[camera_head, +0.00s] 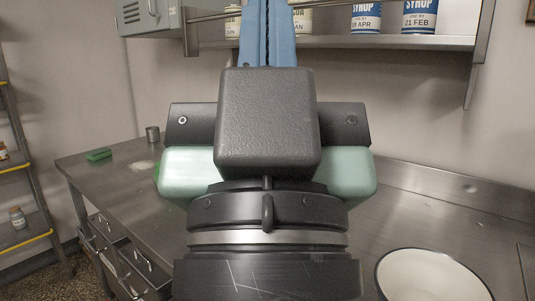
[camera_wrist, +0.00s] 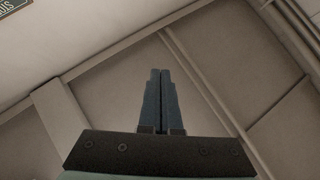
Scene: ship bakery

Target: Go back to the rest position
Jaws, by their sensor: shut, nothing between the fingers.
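My gripper (camera_head: 267,30) is raised in the middle of the head view, its two blue fingers pointing up and pressed together with nothing between them. The fingertips run past the top edge of that picture. In the wrist view my gripper (camera_wrist: 161,75) is also shut and empty, seen against pale wall or ceiling panels. My wrist and gripper body cover the middle of the head view and hide part of the counter.
A steel counter (camera_head: 120,180) holds a green block (camera_head: 99,155), a small metal cup (camera_head: 152,134) and a white bowl (camera_head: 430,278). A shelf (camera_head: 400,42) with syrup cans (camera_head: 419,16) is behind the fingers. A rack (camera_head: 22,150) stands far left.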

